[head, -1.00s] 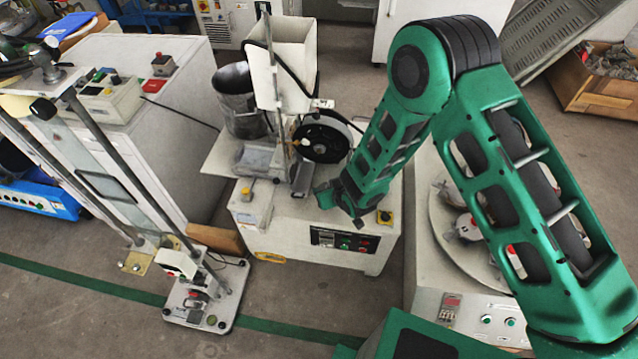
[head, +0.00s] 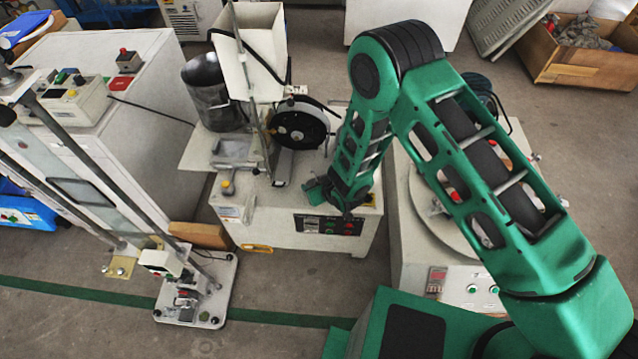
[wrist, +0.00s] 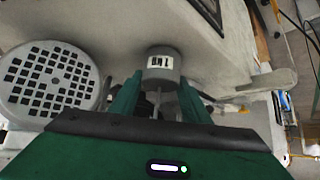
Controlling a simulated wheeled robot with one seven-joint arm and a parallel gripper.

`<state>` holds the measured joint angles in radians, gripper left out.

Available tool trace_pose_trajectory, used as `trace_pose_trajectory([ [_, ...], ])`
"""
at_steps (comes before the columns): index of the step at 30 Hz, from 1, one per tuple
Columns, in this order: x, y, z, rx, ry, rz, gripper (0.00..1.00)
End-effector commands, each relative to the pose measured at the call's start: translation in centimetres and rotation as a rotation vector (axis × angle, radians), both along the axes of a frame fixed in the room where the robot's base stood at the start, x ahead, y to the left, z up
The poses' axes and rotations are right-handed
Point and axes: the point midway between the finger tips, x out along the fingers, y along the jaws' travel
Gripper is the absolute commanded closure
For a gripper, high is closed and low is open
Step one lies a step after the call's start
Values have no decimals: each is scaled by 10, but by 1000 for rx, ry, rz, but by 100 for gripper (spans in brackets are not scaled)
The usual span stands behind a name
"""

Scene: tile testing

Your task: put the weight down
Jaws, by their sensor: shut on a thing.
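The weight (wrist: 163,72) is a small grey cylinder with a white label and dark marks. In the wrist view it sits at the fingertips of my gripper (wrist: 158,98), with a thin stem running back between the two green fingers. My gripper is shut on it. In the head view my gripper (head: 318,190) is over the front part of the middle white machine's top (head: 240,190), above its control panel. The weight cannot be made out in that view. Whether it touches the surface below is unclear.
A round grey cover with square holes (wrist: 50,82) is close on the left in the wrist view; a silver bar (wrist: 262,82) is on the right. The middle machine carries a black wheel (head: 300,130), a white hopper (head: 250,55) and a metal bucket (head: 215,90). A round-table machine (head: 440,230) stands right.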

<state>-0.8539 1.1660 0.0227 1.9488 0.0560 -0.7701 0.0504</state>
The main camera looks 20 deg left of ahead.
Motion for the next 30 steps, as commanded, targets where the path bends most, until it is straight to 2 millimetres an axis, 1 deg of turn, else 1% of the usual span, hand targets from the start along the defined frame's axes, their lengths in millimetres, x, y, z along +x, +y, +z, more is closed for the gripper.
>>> trace_pose_trajectory([
  [4,1,1,-1,3,-2,-1,100],
  [5,0,0,-2,0,1,-1,50],
  [6,0,0,-2,0,0,0,41],
  [7,0,0,-2,0,1,-1,39],
  [15,1,-1,-1,0,0,-1,39],
  [19,-2,-4,4,-1,1,-1,39],
  [23,-10,-14,17,0,1,-2,39],
  [30,-33,-39,52,0,0,-1,39],
])
